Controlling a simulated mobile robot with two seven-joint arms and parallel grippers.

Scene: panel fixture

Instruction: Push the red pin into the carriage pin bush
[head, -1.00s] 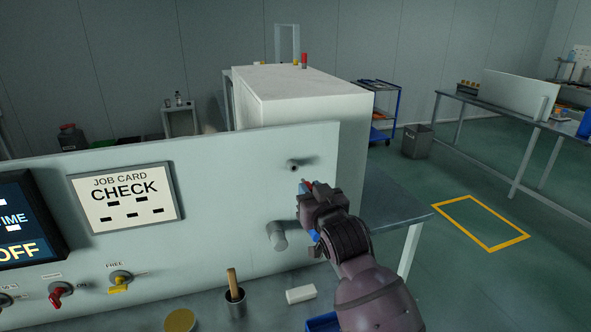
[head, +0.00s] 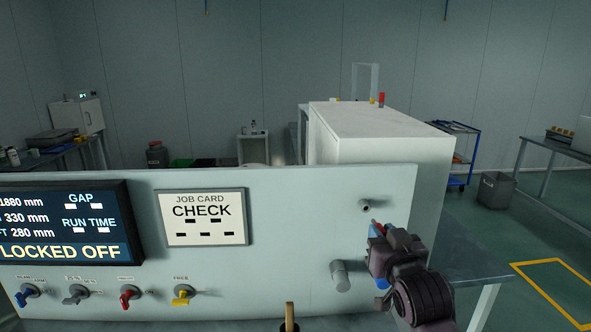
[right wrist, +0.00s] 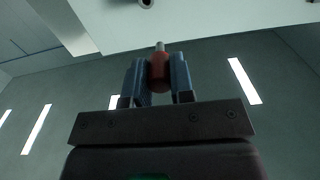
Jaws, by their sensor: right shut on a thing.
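The red pin (right wrist: 158,72) is held between the two blue fingers of my right gripper (right wrist: 158,80), with its grey tip pointing up in the right wrist view. In the head view only a little red of the pin (head: 379,227) shows at the right gripper (head: 376,230). A short hollow bush (head: 366,205) sticks out of the pale panel, just above and left of the gripper. It shows at the top edge of the right wrist view (right wrist: 146,3). The pin's tip is apart from it. My left gripper is not in view.
A thicker grey knob (head: 340,275) sticks out of the panel (head: 290,240), below and left of the gripper. The job card (head: 202,217), a display (head: 66,222) and several switches are farther left. A white cabinet (head: 385,150) stands behind the panel.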

